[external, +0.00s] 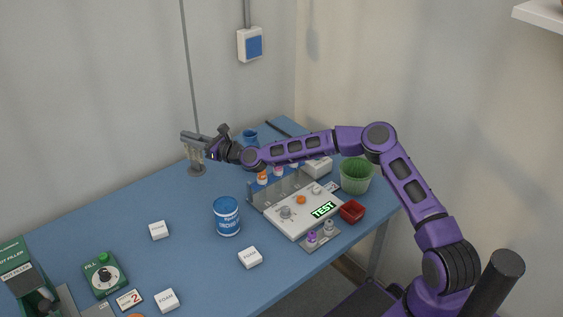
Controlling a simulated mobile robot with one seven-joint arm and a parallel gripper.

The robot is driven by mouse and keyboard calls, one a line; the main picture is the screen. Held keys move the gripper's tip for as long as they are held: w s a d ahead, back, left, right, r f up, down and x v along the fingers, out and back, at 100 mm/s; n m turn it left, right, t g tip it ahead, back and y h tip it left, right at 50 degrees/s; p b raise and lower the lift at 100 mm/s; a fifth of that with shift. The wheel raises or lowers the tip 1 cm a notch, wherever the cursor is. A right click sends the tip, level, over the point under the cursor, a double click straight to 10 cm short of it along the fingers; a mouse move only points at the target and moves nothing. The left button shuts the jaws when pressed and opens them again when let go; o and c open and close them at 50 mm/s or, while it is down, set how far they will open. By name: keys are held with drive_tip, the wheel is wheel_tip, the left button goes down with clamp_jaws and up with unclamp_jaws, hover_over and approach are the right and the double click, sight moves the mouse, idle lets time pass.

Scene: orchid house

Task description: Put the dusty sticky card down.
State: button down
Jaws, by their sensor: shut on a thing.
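My gripper (214,147) is at the far left end of my outstretched arm, above the back of the blue table. It is shut on a small grey piece (189,137), which I take to be the dusty sticky card. The card is held above the table, close to a thin upright rod and its round grey foot (197,171). From this view I cannot tell whether the card touches the rod. The fingertips are small and partly hidden, and the dust on the card cannot be made out.
A blue-and-white tub (227,216) stands mid-table. Right of it are a white panel (285,211) with a lit TEST sign, a red bowl (352,211) and a green pot (356,175).

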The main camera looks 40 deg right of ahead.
sight(200, 163)
wheel_tip(200, 163, down, 9)
drive_tip(key=shift+f, duration=0.1)
idle(0.3)
drive_tip(key=shift+f+b, duration=0.1)
drive_tip(key=shift+b, duration=0.35)
drive_tip(key=c, duration=0.8)
unclamp_jaws()
drive_tip(key=shift+o, duration=0.2)
drive_tip(key=shift+r+p, duration=0.3)
drive_tip(key=shift+p, duration=0.1)
drive_tip(key=shift+s+d+f, duration=0.15)
drive_tip(key=shift+s+f, duration=0.05)
drive_tip(key=shift+s, duration=0.1)
drive_tip(key=v, duration=0.6)
drive_tip(key=shift+s+d, duration=0.15)
drive_tip(key=shift+s, duration=0.2)
